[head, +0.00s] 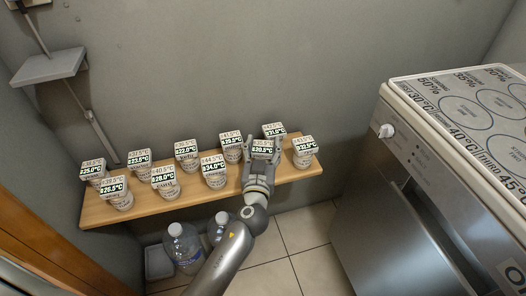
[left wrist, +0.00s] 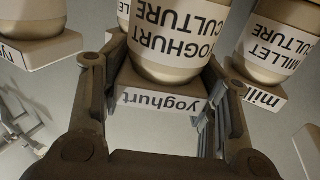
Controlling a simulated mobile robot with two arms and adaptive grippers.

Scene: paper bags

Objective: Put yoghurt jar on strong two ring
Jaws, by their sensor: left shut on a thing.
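The yoghurt jar (left wrist: 180,40), labelled "YOGHURT CULTURE", is between the fingers of my left gripper (head: 262,160), which is shut on it. A white "yoghurt" tag block (left wrist: 160,102) is on the jar's end. In the head view the jar is mostly hidden by the gripper, over the wooden shelf (head: 150,208). The printed panel (head: 398,88) on the metal appliance at right carries several rings, with "STRONG 50%" and temperature texts. The lettering inside the rings is too small to tell surely which is strong two. My right gripper is not in view.
Several other tagged jars stand close by on the shelf, including a millet culture jar (left wrist: 278,45) beside my gripper. Water bottles (head: 184,245) stand on the floor below. The appliance (head: 385,165) stands right of the shelf, with open floor between.

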